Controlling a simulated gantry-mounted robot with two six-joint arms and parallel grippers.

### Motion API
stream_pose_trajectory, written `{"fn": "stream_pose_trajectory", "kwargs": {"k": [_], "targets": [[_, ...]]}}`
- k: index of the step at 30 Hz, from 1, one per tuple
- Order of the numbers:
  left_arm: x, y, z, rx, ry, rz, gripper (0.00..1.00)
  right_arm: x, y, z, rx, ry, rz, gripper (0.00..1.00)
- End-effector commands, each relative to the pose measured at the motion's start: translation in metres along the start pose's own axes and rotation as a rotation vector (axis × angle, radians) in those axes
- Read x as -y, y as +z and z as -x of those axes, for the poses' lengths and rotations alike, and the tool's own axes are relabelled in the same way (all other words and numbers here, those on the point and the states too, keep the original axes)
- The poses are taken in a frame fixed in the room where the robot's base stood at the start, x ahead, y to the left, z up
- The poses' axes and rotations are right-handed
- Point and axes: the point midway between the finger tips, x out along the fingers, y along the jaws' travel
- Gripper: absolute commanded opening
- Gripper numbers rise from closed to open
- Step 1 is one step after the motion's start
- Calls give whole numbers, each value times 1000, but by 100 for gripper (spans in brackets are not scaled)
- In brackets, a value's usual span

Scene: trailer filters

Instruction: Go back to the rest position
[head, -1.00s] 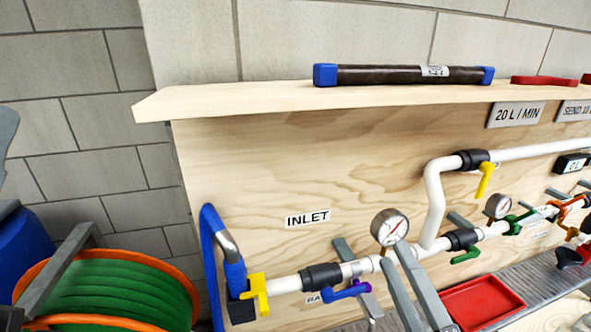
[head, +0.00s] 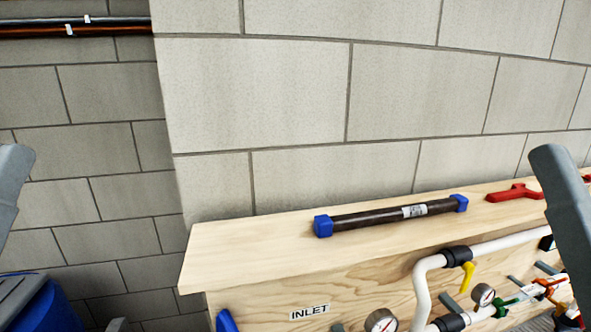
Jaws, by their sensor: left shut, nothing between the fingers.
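Only the tip of my left gripper (head: 118,325) shows, at the bottom edge in the head view, low against the block wall and left of the wooden board; it is shut and holds nothing visible. The rest of it is cut off by the frame. A grey link of my left arm rises at the left edge. A grey link of my right arm rises at the right edge, in front of the board. My right gripper is out of view.
A dark tube with blue end caps (head: 390,214) lies on the wooden shelf (head: 240,255), with a red tool (head: 514,193) to its right. Below are white pipes (head: 424,285), valves and gauges (head: 483,294). A blue object (head: 48,308) stands lower left.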

Motion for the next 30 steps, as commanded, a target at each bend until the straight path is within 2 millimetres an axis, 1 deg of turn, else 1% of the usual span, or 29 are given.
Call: {"fn": "stream_pose_trajectory", "kwargs": {"k": [1, 3, 6, 9, 13, 18, 30], "targets": [[0, -36, -39, 0, 0, 0, 0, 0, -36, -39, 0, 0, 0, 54], [0, -59, -64, 0, 0, 0, 0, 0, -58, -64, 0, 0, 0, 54], [0, -85, -92, 0, 0, 0, 0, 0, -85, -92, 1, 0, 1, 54], [0, -102, -111, 0, 0, 0, 0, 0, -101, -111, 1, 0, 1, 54], [0, -109, -118, 1, 0, 0, 0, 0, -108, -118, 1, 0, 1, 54], [0, -106, -116, 1, 0, 0, 0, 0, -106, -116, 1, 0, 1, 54], [0, -106, -116, 1, 0, 0, 0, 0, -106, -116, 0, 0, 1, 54]]}}
